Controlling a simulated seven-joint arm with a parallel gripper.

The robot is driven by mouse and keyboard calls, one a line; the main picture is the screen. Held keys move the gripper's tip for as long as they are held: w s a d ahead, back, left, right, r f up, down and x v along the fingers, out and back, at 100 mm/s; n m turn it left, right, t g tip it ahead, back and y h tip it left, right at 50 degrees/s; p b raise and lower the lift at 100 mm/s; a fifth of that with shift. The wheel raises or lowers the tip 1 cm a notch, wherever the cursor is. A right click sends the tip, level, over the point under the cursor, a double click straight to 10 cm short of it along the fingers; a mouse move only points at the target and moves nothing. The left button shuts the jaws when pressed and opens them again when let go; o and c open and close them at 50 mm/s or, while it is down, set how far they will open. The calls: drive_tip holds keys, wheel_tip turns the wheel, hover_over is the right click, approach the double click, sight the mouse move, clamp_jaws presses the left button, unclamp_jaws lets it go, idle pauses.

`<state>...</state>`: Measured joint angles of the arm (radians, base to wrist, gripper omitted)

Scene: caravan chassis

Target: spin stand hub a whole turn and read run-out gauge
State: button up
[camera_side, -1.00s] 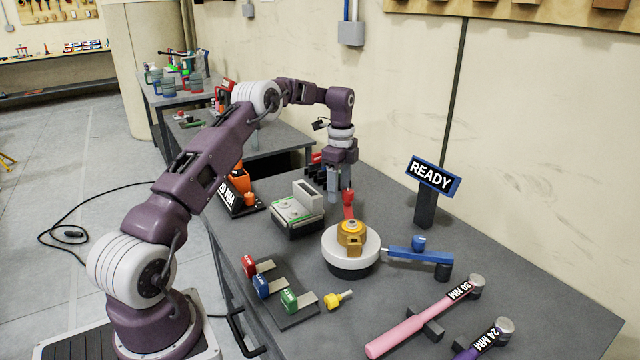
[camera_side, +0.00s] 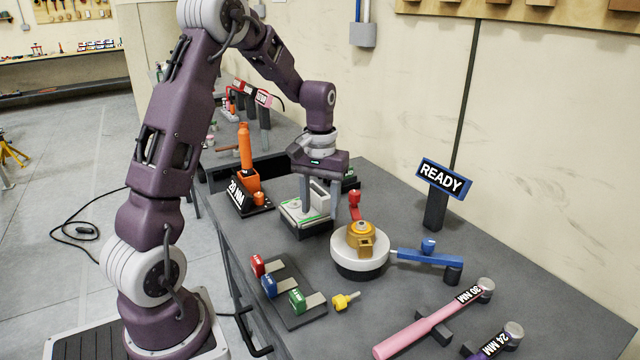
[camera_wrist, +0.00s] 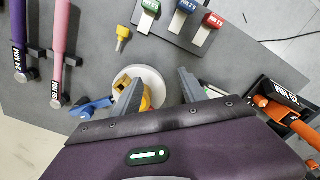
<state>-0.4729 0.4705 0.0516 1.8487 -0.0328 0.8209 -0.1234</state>
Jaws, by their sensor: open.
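In the wrist view the white disc (camera_wrist: 152,76) shows between my fingers, and the hub (camera_wrist: 147,102) is partly hidden by one finger. A blue arm (camera_side: 425,257) with a thin pale tip reaches the disc's right side; it appears to be the run-out gauge, and no reading is legible. My gripper (camera_side: 322,208) is open and empty, behind and left of the hub, apart from it.
A red piece (camera_side: 354,198) stands just behind the hub. A grey-green box (camera_side: 305,220) lies close to my fingers. A READY sign (camera_side: 444,180) stands at back right. Coloured tags (camera_side: 289,292), a yellow piece (camera_side: 345,300) and a pink wrench (camera_side: 425,328) lie in front.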

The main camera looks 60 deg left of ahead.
drive_tip(key=s+d+r+m+t, duration=0.2)
drive_tip(key=s+d+r, duration=0.3)
drive_tip(key=d+r, duration=0.4)
wheel_tip(320, 180, up, 2)
drive_tip(key=shift+s+d+r+m, duration=0.1)
drive_tip(key=shift+s+d+m, duration=0.25)
drive_tip(key=shift+m, duration=0.15)
drive_tip(key=shift+y, duration=0.3)
